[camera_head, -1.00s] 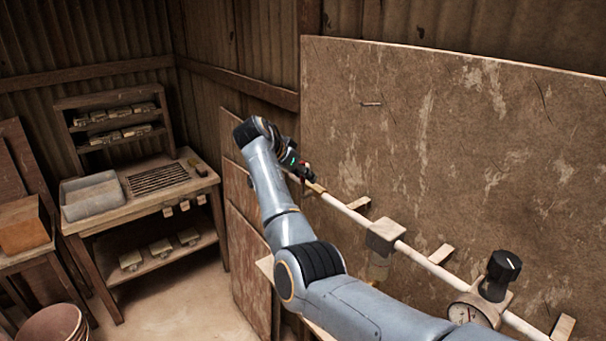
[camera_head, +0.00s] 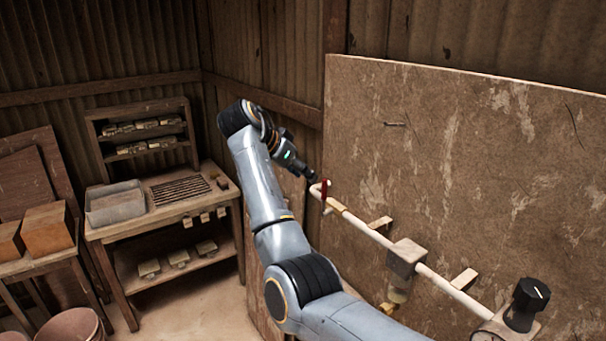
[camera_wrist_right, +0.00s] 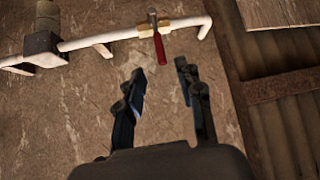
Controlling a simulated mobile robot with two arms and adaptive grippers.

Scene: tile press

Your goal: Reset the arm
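My right gripper (camera_head: 312,178) is near the far end of the white pipe (camera_head: 362,229), beside a red valve handle (camera_head: 325,194). In the right wrist view my right gripper (camera_wrist_right: 160,78) has its two fingers spread apart with nothing between them. The red handle (camera_wrist_right: 159,46) shows beyond the fingertips on the pipe (camera_wrist_right: 110,36), apart from them. My right arm reaches in from the lower right. My left gripper is not in view.
A brown board (camera_head: 460,150) stands behind the pipe. A black knob (camera_head: 528,298) and a filter block (camera_head: 406,256) sit along the pipe. At the left a wooden workbench (camera_head: 160,222) holds a grey bin (camera_head: 115,204). Open floor lies before the bench.

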